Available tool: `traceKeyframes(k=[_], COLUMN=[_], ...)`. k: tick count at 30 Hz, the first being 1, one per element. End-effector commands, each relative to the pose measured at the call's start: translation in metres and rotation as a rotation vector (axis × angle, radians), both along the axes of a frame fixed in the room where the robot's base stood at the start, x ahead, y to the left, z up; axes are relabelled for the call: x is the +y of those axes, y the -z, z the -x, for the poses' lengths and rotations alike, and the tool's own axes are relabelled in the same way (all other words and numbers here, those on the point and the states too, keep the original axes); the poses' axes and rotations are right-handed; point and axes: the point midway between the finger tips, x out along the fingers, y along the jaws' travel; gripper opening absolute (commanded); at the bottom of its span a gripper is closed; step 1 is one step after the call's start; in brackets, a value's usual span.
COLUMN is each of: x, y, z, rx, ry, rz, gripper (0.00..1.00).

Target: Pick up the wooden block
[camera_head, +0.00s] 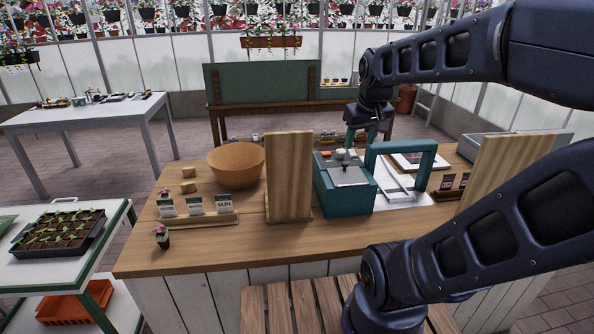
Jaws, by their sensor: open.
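Small light wooden block-like pieces lie on the wooden counter (250,248), left of a round wooden bowl (236,165). One piece (188,187) is nearer and another piece (189,172) lies just behind it. I cannot tell which is the task's wooden block. My gripper (361,138) hangs from the arm above the back of the counter, behind a teal box. It is open, with its teal fingers pointing down, and it is well to the right of the small pieces.
A tall upright wooden board (290,172) stands between the bowl and the teal box (345,190). Another board (505,160) stands at the right, partly behind my arm. Seed packets (195,205) and a small potted plant (162,237) stand at front left. A slatted wooden surface (290,308) is in front.

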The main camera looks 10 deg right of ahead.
Motion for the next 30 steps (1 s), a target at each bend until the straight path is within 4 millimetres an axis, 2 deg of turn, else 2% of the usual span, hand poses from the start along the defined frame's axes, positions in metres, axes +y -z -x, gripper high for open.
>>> traceKeyframes(k=[1, 7, 14, 22, 30], x=[0.002, 0.009, 0.020, 0.036, 0.054], y=[-0.001, -0.003, 0.004, 0.027, 0.063], z=[-0.013, -0.063, -0.121, -0.190, -0.257], rx=[0.015, 0.058, 0.106, 0.161, 0.213], ry=[-0.035, -0.186, -0.365, -0.576, -0.792], rz=[0.012, 0.061, 0.110, 0.157, 0.191], gripper=[0.49, 0.49, 0.49, 0.49, 0.49])
